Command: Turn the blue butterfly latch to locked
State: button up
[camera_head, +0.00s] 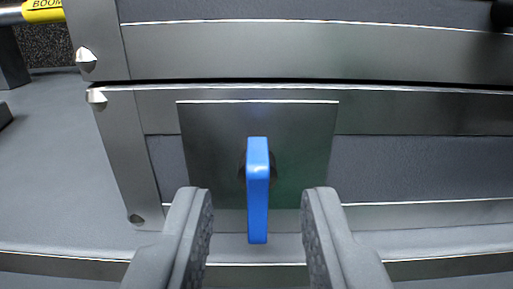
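The blue butterfly latch (258,198) stands out from a square metal plate (215,140) on the front of a grey case. Its blue handle looks long and narrow, upright in the picture. My gripper (257,210) is open, with one grey finger on each side of the handle's lower part. There are clear gaps between the handle and both fingers, and I see no contact. The latch's pivot behind the handle is mostly hidden.
The grey case (420,165) has metal edging and corner caps, with a dark seam above the latch plate. A yellow-labelled bar (42,10) lies at the upper left. A dark object (502,15) shows at the top right corner.

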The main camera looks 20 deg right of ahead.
jog(key=shift+x, duration=1)
grip_shut()
jog(key=shift+a, duration=0.1)
